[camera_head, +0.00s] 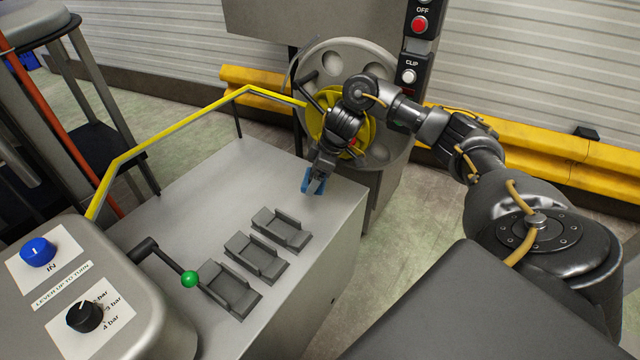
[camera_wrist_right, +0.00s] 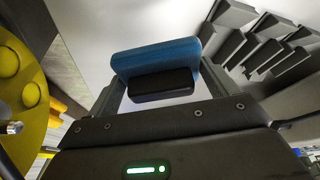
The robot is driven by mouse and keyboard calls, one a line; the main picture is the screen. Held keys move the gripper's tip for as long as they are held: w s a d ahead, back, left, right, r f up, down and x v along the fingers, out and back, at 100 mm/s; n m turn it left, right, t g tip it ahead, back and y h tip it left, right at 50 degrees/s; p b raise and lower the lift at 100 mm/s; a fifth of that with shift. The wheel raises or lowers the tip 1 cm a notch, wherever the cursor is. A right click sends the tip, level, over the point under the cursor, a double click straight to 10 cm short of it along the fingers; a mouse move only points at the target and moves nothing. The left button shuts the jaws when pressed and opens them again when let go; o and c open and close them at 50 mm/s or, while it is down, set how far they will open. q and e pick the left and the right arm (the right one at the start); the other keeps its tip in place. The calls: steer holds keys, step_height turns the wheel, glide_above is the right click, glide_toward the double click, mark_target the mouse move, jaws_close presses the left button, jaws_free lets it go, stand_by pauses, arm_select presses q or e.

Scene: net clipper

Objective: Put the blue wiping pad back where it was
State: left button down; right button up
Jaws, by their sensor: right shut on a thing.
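The blue wiping pad (camera_head: 312,184) is at my right gripper (camera_head: 316,176), near the far right corner of the grey cabinet top. In the right wrist view the blue pad (camera_wrist_right: 158,57) sits between the fingers, with a black part (camera_wrist_right: 161,84) on its near side. My right gripper is shut on it. Three grey holders lie in a row on the cabinet top: a far one (camera_head: 281,229), a middle one (camera_head: 256,258) and a near one (camera_head: 230,290). All three look empty. My left gripper is not in view.
A lever with a green knob (camera_head: 190,279) reaches over the cabinet top beside the near holder. A yellow rail (camera_head: 170,125) runs along the far left edge. A wheel with a yellow hub (camera_head: 366,135) stands behind my right gripper. A control box with knobs is at lower left.

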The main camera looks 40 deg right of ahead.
steer(key=w+d+f, duration=0.1)
steer(key=w+d+f+b, duration=0.1)
steer(key=d+f, duration=0.1)
steer(key=w+d+f, duration=0.1)
steer(key=f, duration=0.1)
steer(key=shift+w+d+f+b, duration=0.15)
steer(key=shift+w+f+b, duration=0.1)
steer(key=shift+w+b, duration=0.1)
steer(key=shift+w+d+f, duration=0.25)
steer(key=shift+d+f, duration=0.05)
steer(key=shift+f, duration=0.1)
steer(key=shift+w+d+f, duration=0.1)
steer(key=shift+d+f, duration=0.05)
steer(key=shift+f, duration=0.25)
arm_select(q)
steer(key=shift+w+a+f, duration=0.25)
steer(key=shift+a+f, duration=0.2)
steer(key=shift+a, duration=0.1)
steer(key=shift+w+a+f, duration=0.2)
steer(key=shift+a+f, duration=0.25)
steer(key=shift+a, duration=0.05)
arm_select(e)
steer(key=shift+f, duration=1.35)
